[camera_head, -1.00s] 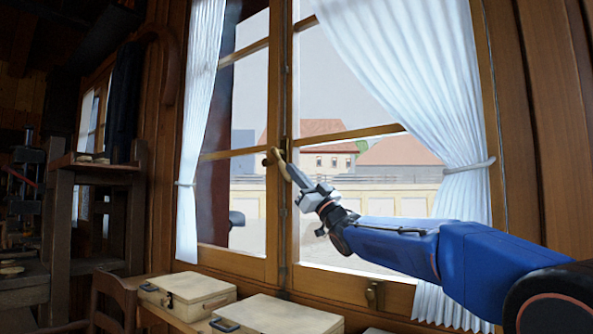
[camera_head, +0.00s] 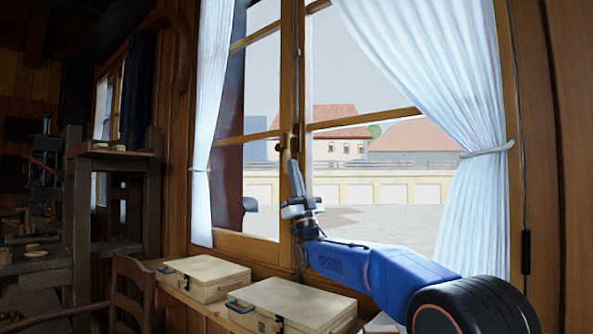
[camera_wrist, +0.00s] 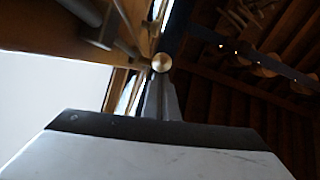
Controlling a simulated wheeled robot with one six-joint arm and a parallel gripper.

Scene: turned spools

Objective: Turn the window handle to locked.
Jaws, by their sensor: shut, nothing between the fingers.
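The brass window handle (camera_head: 289,143) sits on the wooden middle post of the window in the head view. It is small there, and its exact angle is hard to tell. My gripper (camera_head: 293,166) points up along the post, its narrow fingers shut and empty, with the tips right at the lower part of the handle. In the wrist view a round brass end (camera_wrist: 161,62) shows just beyond the tips of my gripper (camera_wrist: 161,88). Whether they touch cannot be told.
White curtains hang on both sides, the right curtain (camera_head: 435,90) tied back. Pale wooden cases (camera_head: 203,277) stand below the window. A wooden chair (camera_head: 135,290) and a workbench (camera_head: 35,262) are at the left. The space before the panes is otherwise clear.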

